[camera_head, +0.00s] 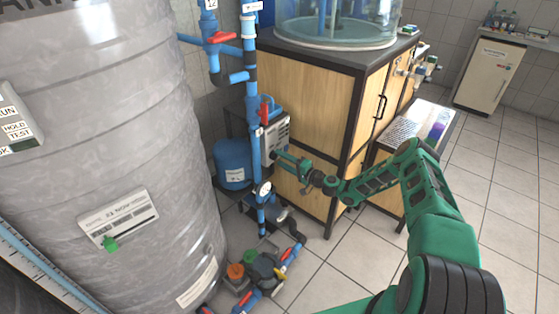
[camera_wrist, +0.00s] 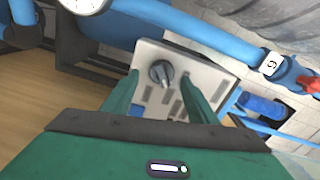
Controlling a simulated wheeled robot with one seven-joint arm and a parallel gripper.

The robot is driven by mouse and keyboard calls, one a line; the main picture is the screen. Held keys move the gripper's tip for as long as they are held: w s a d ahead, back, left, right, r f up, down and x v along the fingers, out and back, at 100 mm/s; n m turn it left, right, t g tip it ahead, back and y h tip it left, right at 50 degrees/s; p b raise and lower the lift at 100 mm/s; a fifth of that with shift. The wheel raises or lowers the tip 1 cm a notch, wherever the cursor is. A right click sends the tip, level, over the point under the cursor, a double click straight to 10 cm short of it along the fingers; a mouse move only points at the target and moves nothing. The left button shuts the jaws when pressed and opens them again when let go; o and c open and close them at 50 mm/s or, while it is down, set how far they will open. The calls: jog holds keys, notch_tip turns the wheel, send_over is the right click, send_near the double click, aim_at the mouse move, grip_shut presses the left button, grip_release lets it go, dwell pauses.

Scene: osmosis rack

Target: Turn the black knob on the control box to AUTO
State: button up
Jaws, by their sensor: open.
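The control box (camera_head: 276,131) is a light grey box beside the blue vertical pipe in the head view. In the wrist view its pale front panel (camera_wrist: 197,68) faces me, tilted in the picture. The black knob (camera_wrist: 161,73) shows dark grey on this panel; its setting and the labels are too small to read. My gripper (camera_wrist: 158,80) is open, its two green fingers on either side of the knob in the picture. I cannot tell whether they touch it. In the head view my gripper (camera_head: 277,155) is close in front of the box, and the knob is not distinguishable there.
The blue pipe (camera_head: 255,140) with a red valve handle (camera_head: 264,108) runs just left of the box. A pressure gauge (camera_head: 264,190) sits below. A wooden cabinet (camera_head: 305,95) stands behind and right. A large grey tank (camera_head: 100,150) fills the left. Tiled floor is clear at right.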

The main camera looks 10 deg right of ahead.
jog(key=v, duration=0.8)
jog(key=shift+d, duration=0.25)
jog(key=shift+s+f, duration=0.1)
jog(key=s+a+r+n+g, duration=0.3)
jog(key=s+r+n+g, duration=0.4)
jog(key=r+g, duration=0.15)
jog(key=s+d+r+g+h, duration=0.2)
jog(key=s+d+r+h, duration=0.3)
jog(key=s+r, duration=0.5)
jog(key=s+d+r+g+h, duration=0.35)
jog(key=s+d+r, duration=0.45)
jog(key=s, duration=0.4)
jog(key=s+r+m+h, duration=0.1)
jog(key=s+r, duration=0.4)
jog(key=s, duration=0.8)
jog(key=s+r+m+h, duration=0.1)
jog(key=s+r+m, duration=0.3)
jog(key=s, duration=0.9)
jog(key=shift+s+d+r+g, duration=0.15)
jog(key=shift+d+r+g, duration=0.25)
jog(key=shift+r, duration=0.1)
